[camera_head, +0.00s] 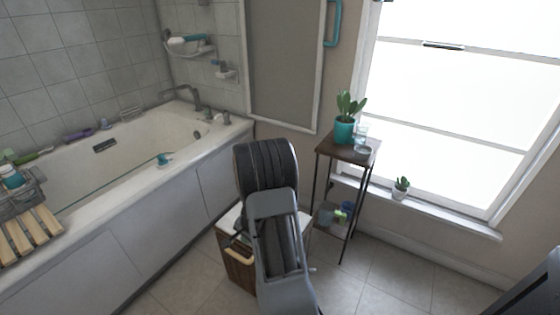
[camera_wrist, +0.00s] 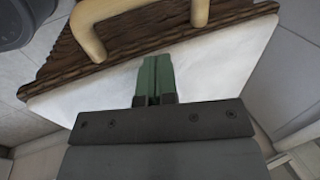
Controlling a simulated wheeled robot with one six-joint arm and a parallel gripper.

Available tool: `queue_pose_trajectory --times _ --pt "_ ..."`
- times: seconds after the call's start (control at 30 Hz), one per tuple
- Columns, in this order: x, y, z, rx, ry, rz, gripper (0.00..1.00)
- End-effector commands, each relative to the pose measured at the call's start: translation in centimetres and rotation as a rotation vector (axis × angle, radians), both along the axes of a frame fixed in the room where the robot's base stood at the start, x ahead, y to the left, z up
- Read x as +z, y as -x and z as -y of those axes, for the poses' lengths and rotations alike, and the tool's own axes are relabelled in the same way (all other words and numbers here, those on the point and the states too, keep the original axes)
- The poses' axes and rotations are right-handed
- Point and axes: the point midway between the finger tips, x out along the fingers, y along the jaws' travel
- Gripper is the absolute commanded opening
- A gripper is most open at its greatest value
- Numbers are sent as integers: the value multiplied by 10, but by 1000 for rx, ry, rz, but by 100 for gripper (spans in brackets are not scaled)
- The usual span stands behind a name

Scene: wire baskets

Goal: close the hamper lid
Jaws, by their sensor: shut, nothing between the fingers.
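The hamper (camera_head: 238,272) is a brown woven box with a pale curved handle (camera_head: 240,254), on the floor beside the bathtub. Its flat white top (camera_head: 229,220) shows at the left of my arm, which hides much of the hamper. In the wrist view the white top (camera_wrist: 225,72) spreads under my fingers, with the brown woven side (camera_wrist: 140,35) and pale handle (camera_wrist: 92,22) beyond. I cannot tell whether the lid is fully down. My gripper (camera_wrist: 157,60) is shut and empty, its green fingertips over the white top; I cannot tell whether they touch.
A bathtub (camera_head: 190,165) runs along the left, with a slatted wooden rack (camera_head: 28,235) across it. A narrow side table (camera_head: 347,151) with a potted plant (camera_head: 345,118) stands right of the hamper, near the window.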

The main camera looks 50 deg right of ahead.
Motion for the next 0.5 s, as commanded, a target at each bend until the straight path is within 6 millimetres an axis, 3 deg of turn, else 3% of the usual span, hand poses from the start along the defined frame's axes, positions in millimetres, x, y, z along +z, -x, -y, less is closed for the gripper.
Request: queue_pose_trajectory --times 0.13,0.5 --pt "-9 0 -1 0 0 0 0" --pt "-4 0 -1 0 0 0 0"
